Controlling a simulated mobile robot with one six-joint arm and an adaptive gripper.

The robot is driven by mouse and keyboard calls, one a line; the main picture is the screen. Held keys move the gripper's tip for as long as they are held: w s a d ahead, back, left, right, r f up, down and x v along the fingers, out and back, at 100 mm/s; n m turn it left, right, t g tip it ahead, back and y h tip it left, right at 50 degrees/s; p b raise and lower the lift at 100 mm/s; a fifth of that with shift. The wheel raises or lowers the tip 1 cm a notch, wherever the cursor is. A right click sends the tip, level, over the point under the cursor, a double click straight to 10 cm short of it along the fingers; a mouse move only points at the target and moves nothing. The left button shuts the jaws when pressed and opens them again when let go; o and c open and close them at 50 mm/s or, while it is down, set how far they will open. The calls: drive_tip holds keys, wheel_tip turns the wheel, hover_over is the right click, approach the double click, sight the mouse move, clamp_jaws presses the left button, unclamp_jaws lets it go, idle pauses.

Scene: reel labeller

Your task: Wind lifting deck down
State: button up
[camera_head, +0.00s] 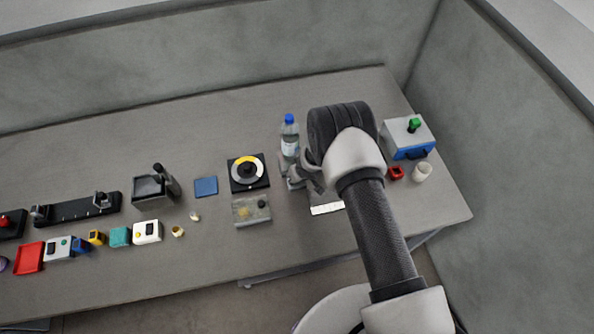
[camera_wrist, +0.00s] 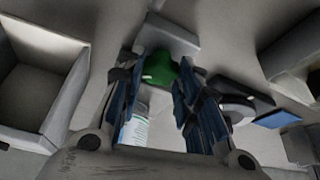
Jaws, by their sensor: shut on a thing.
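My gripper (camera_wrist: 160,95) has its two blue-padded fingers closed in on a green knob (camera_wrist: 159,67), which shows between them in the wrist view. The knob sits in front of a grey block-like part (camera_wrist: 172,36), seemingly of the lifting deck. In the head view my gripper (camera_head: 305,178) is beside a clear bottle with a blue cap (camera_head: 289,138), which stands upright. The bottle's label also shows between the fingers in the wrist view (camera_wrist: 138,130). My arm and gripper hide most of the deck in the head view, and its height cannot be told.
A round dial on a black base (camera_head: 248,172), a clear-topped box (camera_head: 252,210) and a blue pad (camera_head: 206,187) lie left of my gripper. A blue-and-grey box with a green knob (camera_head: 409,138), a red piece (camera_head: 395,173) and a cup (camera_head: 422,172) stand right.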

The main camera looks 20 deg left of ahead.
drive_tip(key=shift+w+r+n, duration=0.2)
drive_tip(key=shift+w+n, duration=0.1)
drive_tip(key=shift+n, duration=0.3)
drive_tip(key=shift+g, duration=0.3)
drive_tip(key=n+g+y+b, duration=0.1)
drive_tip(key=n+b, duration=0.1)
drive_tip(key=n, duration=0.2)
drive_tip(key=shift+w+f, duration=0.1)
drive_tip(key=shift+w, duration=0.05)
drive_tip(key=n+g+b, duration=0.1)
drive_tip(key=n+b, duration=0.2)
drive_tip(key=shift+w+d, duration=0.1)
drive_tip(key=shift+n+g+b, duration=0.7)
drive_tip(key=shift+n+b, duration=0.3)
drive_tip(key=shift+n, duration=0.3)
drive_tip(key=shift+c, duration=0.2)
drive_tip(key=o, duration=1.1)
drive_tip(key=shift+d, duration=0.1)
